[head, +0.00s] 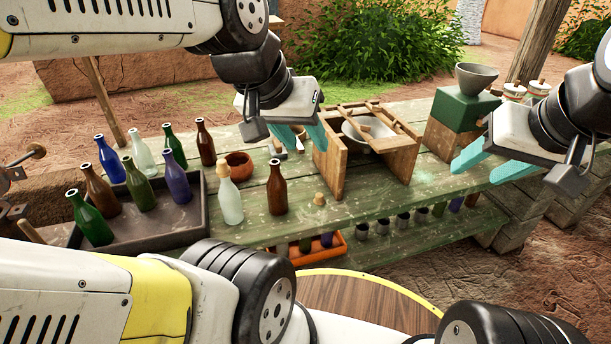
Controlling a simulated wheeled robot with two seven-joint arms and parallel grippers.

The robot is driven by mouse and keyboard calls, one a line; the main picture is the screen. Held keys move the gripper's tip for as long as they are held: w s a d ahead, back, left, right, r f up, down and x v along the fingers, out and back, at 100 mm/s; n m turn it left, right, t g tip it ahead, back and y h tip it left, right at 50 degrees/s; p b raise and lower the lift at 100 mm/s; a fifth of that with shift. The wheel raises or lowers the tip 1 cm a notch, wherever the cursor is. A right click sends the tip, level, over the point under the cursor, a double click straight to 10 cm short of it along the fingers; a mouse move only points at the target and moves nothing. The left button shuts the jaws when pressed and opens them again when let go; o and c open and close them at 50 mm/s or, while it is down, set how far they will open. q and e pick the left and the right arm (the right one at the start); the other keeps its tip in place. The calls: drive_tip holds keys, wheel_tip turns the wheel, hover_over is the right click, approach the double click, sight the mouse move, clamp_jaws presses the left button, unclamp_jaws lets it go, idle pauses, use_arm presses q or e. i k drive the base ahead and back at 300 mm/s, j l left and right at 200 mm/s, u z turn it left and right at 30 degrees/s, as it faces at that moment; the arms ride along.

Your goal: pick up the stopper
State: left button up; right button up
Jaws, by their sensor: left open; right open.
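A small tan cork stopper (319,199) stands on the green plank table (375,203), right of a brown bottle (277,190) and in front of a wooden frame. A second tan stopper (224,170) sits in the mouth of a frosted clear bottle (230,200). My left gripper (300,136), with teal fingers, is open behind the brown bottle and beside the frame, up and left of the loose stopper. My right gripper (492,163) is open over the table's right end, well away from both stoppers. I see nothing between either pair of fingers.
A dark tray (150,238) with several coloured bottles stands at the left. A wooden frame (333,165) holds a pale bowl (367,130). A terracotta bowl (239,165) lies behind the frosted bottle. A green block (463,108) carries a grey bowl (477,76). An orange crate (318,255) is below.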

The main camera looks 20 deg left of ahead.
sight(319, 200)
drive_tip(key=j, duration=0.5)
drive_tip(key=k+j, duration=0.15)
drive_tip(key=j, duration=0.35)
drive_tip(key=j+z, duration=0.1)
drive_tip(key=j, duration=0.4)
drive_tip(key=k+j, duration=0.15)
drive_tip(key=j, duration=0.35)
